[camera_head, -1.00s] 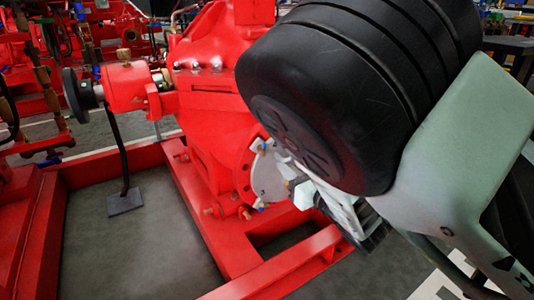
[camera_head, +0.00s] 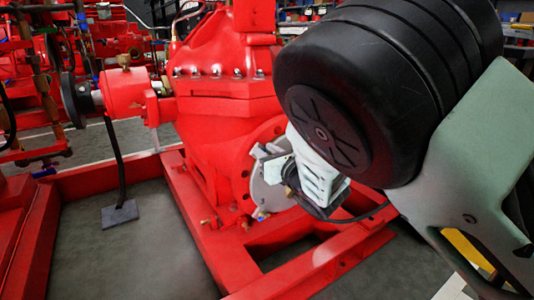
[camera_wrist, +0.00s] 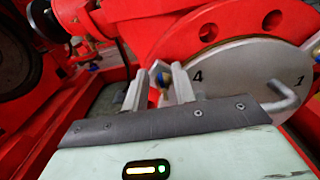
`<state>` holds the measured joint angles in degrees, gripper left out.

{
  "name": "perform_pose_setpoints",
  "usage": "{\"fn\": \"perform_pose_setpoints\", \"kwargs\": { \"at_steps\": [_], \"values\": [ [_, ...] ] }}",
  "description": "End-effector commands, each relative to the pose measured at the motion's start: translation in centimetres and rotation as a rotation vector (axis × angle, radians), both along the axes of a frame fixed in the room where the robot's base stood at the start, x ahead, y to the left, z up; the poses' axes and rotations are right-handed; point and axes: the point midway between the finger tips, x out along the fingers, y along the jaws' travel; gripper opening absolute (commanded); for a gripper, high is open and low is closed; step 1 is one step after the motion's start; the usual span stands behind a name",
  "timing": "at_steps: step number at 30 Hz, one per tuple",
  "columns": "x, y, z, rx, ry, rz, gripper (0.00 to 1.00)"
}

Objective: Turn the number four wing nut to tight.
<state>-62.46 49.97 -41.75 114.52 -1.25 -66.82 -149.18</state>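The round grey cover plate (camera_wrist: 228,72) sits on a red flange of the pump; it also shows in the head view (camera_head: 268,192). It carries the numbers 4 and 1. A small wing nut (camera_wrist: 160,78), with grey and blue showing, is at the plate's left edge beside the 4. My gripper (camera_wrist: 159,74) is open, its two fingers apart on either side of this nut in the wrist view. I cannot tell whether either finger touches it. In the head view my gripper (camera_head: 277,172) is in front of the plate, and my wrist hides part of it.
A bent grey handle (camera_wrist: 284,98) stands out from the plate, right of my gripper. The red pump casing (camera_head: 225,125) rises behind. Red base rails (camera_head: 195,220) run below, with bare grey floor (camera_head: 150,245) between them at the left.

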Motion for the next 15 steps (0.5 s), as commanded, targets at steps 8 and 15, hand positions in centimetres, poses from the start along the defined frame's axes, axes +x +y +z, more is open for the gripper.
{"fn": "perform_pose_setpoints", "kwargs": {
  "at_steps": [8,15],
  "values": [
    [-0.03,-0.02,-0.09,-0.001,0.002,0.0,0.0],
    [-0.04,-0.08,-0.2,0.008,0.013,-0.001,0.0]
  ]
}}
